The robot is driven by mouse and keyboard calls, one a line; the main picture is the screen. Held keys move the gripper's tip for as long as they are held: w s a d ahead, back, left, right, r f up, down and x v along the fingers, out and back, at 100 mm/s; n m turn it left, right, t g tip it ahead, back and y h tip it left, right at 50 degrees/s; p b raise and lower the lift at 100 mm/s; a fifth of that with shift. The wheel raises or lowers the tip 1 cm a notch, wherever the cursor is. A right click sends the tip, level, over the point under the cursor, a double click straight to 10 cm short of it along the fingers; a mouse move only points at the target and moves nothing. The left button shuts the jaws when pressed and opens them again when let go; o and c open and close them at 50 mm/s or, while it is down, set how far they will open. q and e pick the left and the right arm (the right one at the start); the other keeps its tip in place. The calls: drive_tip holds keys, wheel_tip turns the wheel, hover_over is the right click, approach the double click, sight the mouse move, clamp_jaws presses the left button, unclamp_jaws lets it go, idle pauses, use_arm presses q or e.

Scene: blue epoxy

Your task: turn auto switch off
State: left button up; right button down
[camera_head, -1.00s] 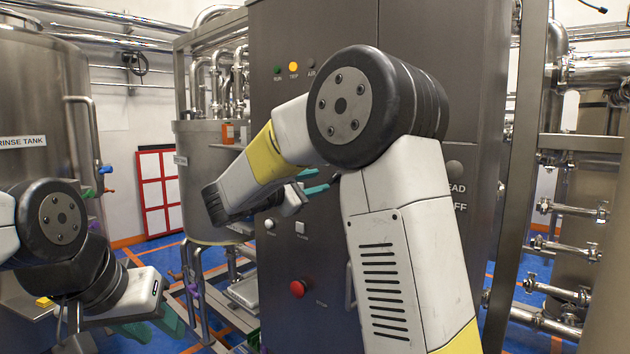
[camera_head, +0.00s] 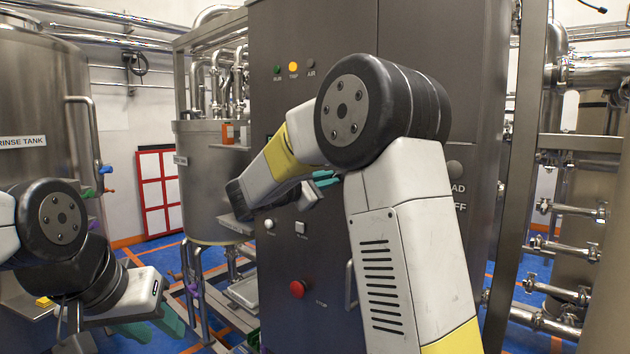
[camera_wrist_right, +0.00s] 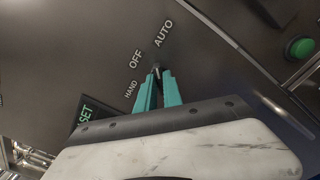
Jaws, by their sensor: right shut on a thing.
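In the right wrist view, the small dark selector switch (camera_wrist_right: 157,69) is on the grey cabinet face below the printed words HAND, OFF and AUTO. My right gripper (camera_wrist_right: 159,78) has its teal fingertips closed around the switch. The fingers cover much of it, so I cannot tell exactly where it points. In the head view my right gripper (camera_head: 325,179) shows only as a bit of teal behind my own arm, and the switch is hidden. My left gripper (camera_head: 153,328) is low at the left, its teal fingers apart and empty, away from the cabinet.
The cabinet (camera_head: 310,250) carries a red button (camera_head: 297,289), a lit yellow lamp (camera_head: 293,67) and a door handle (camera_head: 350,285). In the right wrist view a green button (camera_wrist_right: 300,47) is to the right of the switch. A rinse tank (camera_head: 40,110) stands at the left.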

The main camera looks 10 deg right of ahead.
drive_tip(key=shift+n, duration=4.4)
drive_tip(key=shift+w, duration=0.1)
drive_tip(key=c, duration=1.5)
unclamp_jaws()
drive_tip(key=v, duration=0.8)
